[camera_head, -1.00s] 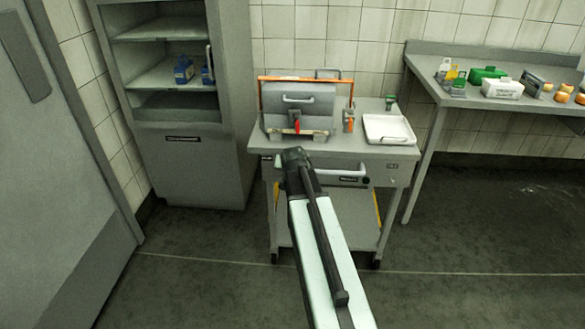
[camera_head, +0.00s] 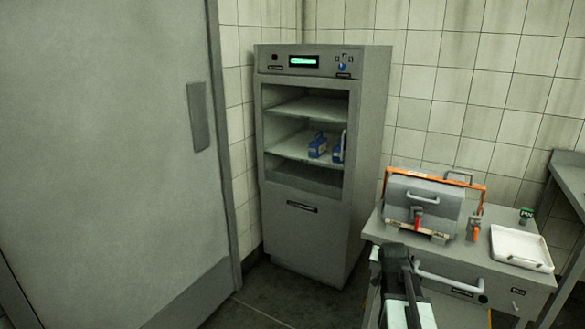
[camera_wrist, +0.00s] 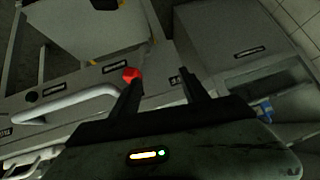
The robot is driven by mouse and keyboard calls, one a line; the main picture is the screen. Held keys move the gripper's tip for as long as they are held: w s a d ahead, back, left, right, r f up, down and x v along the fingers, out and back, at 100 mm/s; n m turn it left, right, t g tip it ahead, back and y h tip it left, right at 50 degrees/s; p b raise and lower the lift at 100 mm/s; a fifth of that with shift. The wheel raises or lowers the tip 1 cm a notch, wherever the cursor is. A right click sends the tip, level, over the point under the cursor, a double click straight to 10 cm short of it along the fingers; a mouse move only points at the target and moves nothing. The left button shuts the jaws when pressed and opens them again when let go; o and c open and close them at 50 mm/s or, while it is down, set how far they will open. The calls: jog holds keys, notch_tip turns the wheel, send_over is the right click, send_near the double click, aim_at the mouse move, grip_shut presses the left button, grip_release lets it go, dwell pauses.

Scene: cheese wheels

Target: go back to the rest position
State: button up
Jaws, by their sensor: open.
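My gripper (camera_wrist: 158,80) shows in the wrist view with its two dark fingers apart and nothing between them. A red knob (camera_wrist: 131,74) appears at the tip of the left finger; I cannot tell whether they touch. In the head view my arm rises from the bottom edge in front of the grey cart (camera_head: 455,262); the fingers cannot be made out there. A grey lidded box (camera_head: 423,196) with an orange frame and a red handle (camera_head: 419,212) stands on the cart, beyond the arm's end.
A white tray (camera_head: 522,247) lies at the cart's right. A tall grey cabinet (camera_head: 322,225) stands left of the cart, with blue packs (camera_head: 317,147) on a shelf. A grey door (camera_head: 100,150) fills the left. Part of a bench (camera_head: 570,180) shows at the right edge.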

jog(key=s+a+f+n+g+y, duration=0.1)
jog(key=s+a+f+n, duration=0.15)
jog(key=a, duration=0.65)
jog(key=s+a+f+n+g+y, duration=0.1)
jog(key=s+a+f+g+y, duration=0.15)
jog(key=a, duration=0.65)
jog(key=s+a+n+g+p, duration=0.1)
jog(key=s+a+n+g, duration=0.1)
jog(key=s, duration=0.5)
jog(key=s+a+n+g, duration=0.2)
jog(key=s+a+g, duration=0.1)
jog(key=s, duration=0.4)
notch_tip(320, 180, up, 14)
jog(key=p, duration=1.5)
jog(key=shift+d+m, duration=0.25)
jog(key=shift+m, duration=0.1)
jog(key=shift+w, duration=0.1)
